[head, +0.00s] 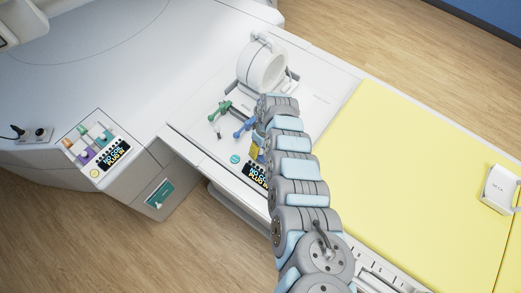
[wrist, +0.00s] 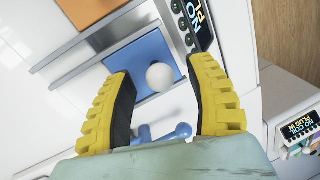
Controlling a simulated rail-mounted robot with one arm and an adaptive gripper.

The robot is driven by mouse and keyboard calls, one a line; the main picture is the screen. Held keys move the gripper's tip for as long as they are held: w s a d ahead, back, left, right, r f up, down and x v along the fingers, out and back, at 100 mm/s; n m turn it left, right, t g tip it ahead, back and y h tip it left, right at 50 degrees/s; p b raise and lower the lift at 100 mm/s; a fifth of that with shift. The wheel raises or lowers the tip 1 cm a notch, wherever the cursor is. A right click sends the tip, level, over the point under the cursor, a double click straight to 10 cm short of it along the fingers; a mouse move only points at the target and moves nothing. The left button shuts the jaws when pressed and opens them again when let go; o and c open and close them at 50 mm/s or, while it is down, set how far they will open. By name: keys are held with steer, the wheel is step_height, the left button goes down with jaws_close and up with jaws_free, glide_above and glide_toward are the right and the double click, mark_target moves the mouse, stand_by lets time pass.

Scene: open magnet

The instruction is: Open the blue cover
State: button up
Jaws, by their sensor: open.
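In the wrist view, a flat blue cover (wrist: 128,62) lies in a light surround, with a white ball-shaped knob (wrist: 160,76) at its lower edge. My gripper (wrist: 163,72) is open, with its two yellow-and-black fingers on either side of the knob in the picture. No contact with the knob or the cover can be made out. In the head view, my gripper (head: 257,148) is over the panel and mostly hidden by my arm. A blue handle-like part (head: 242,129) shows beside it; a blue part (wrist: 180,132) also shows low between the fingers.
An orange panel (wrist: 85,10) lies past the blue cover. A lit display (head: 255,172) is close to my gripper. A green handle-like part (head: 220,110) and a white ring-shaped device (head: 262,66) stand nearby.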

steer(key=shift+f, duration=0.15)
jaws_close()
steer(key=b, duration=0.1)
steer(key=w+d+b, duration=0.1)
steer(key=b, duration=0.1)
steer(key=shift+w+f, duration=0.15)
steer(key=shift+f, duration=0.15)
steer(key=w+d+b, duration=0.1)
steer(key=b, duration=0.2)
steer(key=w+d+b, duration=0.1)
steer(key=w+b, duration=0.1)
steer(key=b, duration=0.1)
steer(key=shift+w+d+b, duration=0.1)
steer(key=shift+d+b, duration=0.15)
steer(key=shift+b, duration=0.05)
steer(key=shift+w+d+r+b, duration=0.25)
steer(key=shift+w+b, duration=0.1)
steer(key=shift+b, duration=0.3)
jaws_free()
